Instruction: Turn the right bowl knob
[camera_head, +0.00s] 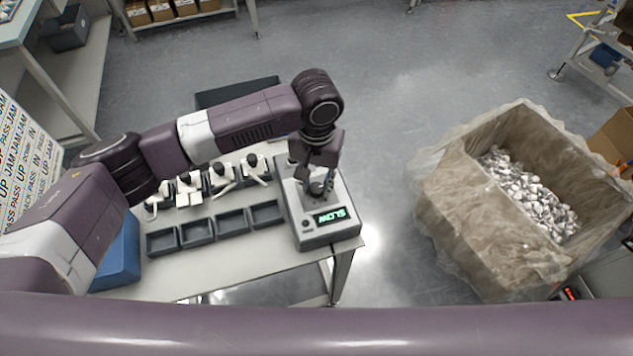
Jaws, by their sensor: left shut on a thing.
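A grey control box (334,231) stands at the right end of the white table. Its small display (330,217) glows green and shows the word SLOW, turned in the picture. My left arm reaches in from the left, and my left gripper (319,187) points down onto the top of this box. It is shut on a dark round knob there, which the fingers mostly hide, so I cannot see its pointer. A small dark button (306,223) is beside the display. My right gripper is not in view.
Several dark trays (231,222) stand on the table (225,262) left of the box, with white-topped parts behind them. A blue bin (122,255) is at the left. A large plastic-lined crate (470,225) of small parts stands on the floor at right. Floor between is clear.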

